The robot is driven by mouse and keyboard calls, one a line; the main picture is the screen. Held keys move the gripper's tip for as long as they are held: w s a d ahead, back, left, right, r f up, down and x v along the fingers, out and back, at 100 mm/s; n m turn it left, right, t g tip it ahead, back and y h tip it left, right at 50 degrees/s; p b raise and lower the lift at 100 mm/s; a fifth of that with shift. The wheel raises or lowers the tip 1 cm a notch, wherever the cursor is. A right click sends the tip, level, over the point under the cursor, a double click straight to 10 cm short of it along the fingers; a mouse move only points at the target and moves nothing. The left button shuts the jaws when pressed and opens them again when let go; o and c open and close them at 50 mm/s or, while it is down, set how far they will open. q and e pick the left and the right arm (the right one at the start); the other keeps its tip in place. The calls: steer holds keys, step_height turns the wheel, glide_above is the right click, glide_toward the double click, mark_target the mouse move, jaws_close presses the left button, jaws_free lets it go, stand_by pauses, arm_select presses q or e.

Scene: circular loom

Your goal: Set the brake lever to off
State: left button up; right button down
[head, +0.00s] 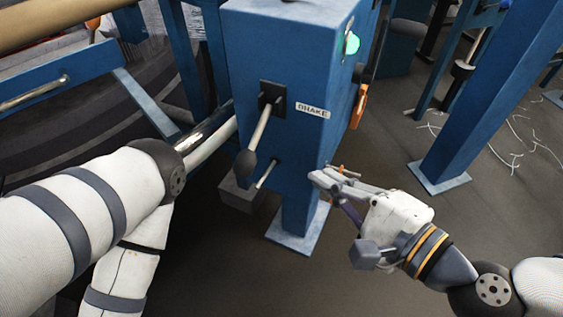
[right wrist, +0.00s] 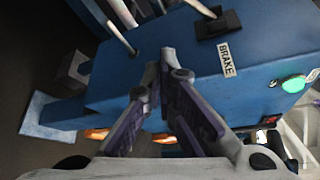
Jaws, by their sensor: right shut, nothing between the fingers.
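The brake lever (head: 257,137) is a metal rod with a dark knob (head: 244,163), coming out of a black slotted plate (head: 272,97) on the blue loom housing (head: 295,65). The rod slants down and left in the head view. A white BRAKE label (head: 313,111) is right of the plate; the label (right wrist: 229,58) and lever rod (right wrist: 202,8) also show in the right wrist view. My right gripper (head: 316,178) is shut and empty, right of the housing and apart from the knob. My left gripper is out of view; its arm comes in at left.
A second thin rod (head: 266,173) sticks out below the lever. A green button (head: 352,43) and an orange-handled item (head: 358,106) are on the housing's right side. A blue post (head: 480,100) stands at right. Open floor (head: 400,150) lies between.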

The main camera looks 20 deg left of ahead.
mark_target(253, 144)
steer(key=x, duration=1)
steer(key=shift+a+f, duration=0.1)
steer(key=shift+a, duration=0.1)
steer(key=shift+s+a+r+p, duration=0.15)
steer(key=shift+s+r, duration=0.15)
steer(key=shift+s, duration=0.3)
steer(key=shift+s+a+r+p, duration=0.15)
steer(key=shift+s+r, duration=0.15)
steer(key=shift+s, duration=0.25)
steer(key=shift+s+a+r+p, duration=0.15)
steer(key=shift+s+r, duration=0.15)
steer(key=shift+s, duration=0.3)
steer(key=shift+s+r+m+p, duration=0.2)
steer(key=shift+r+m+p, duration=0.1)
steer(key=shift+p, duration=0.15)
